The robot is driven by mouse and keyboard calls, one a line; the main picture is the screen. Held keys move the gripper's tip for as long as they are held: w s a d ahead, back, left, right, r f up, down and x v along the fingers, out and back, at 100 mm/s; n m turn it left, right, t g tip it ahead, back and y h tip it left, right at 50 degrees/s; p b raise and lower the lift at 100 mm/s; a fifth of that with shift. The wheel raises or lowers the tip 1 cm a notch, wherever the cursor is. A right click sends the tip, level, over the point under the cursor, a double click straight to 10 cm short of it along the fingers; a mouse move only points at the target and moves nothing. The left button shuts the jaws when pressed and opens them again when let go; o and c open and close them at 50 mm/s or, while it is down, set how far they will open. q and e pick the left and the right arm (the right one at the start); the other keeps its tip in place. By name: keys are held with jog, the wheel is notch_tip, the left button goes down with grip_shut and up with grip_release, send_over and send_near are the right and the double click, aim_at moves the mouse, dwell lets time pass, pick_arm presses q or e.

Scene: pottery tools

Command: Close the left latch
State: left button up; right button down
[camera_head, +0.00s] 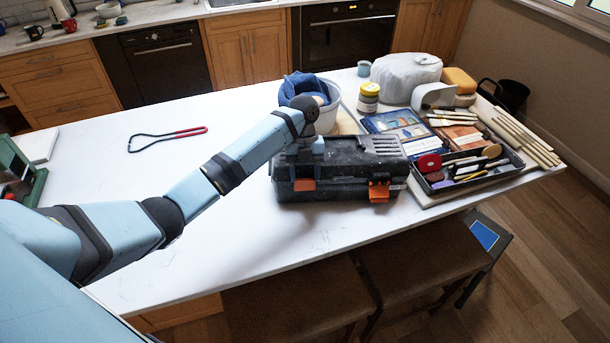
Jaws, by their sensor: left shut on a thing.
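A black toolbox (335,188) with a grey-ribbed lid stands on the white counter, its lid down. Its left latch (304,185) is orange and shows low on the front face, below my gripper. Its right latch (378,192) is also orange and stands out more from the front. My left gripper (302,167) is at the left part of the toolbox, just above the left latch. It is shut on part of the toolbox; the wrist and the dark background hide the fingertips and the exact part held. My right gripper is not in view.
A tool tray (512,170), a paint box, wooden sticks (525,138) and a wrapped clay block (405,74) crowd the counter right of the toolbox. A white bucket (327,112) stands behind. The counter's front left is clear.

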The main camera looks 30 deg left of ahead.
pick_arm(q)
jog(key=shift+f, duration=0.15)
dwell(0.3)
jog(key=o, duration=0.9)
jog(key=shift+o, duration=0.2)
jog(key=shift+w, duration=0.1)
jog(key=v, duration=1.3)
jog(key=shift+w+r+b, duration=0.2)
jog(key=shift+r+b, duration=0.15)
jog(key=shift+a, duration=0.1)
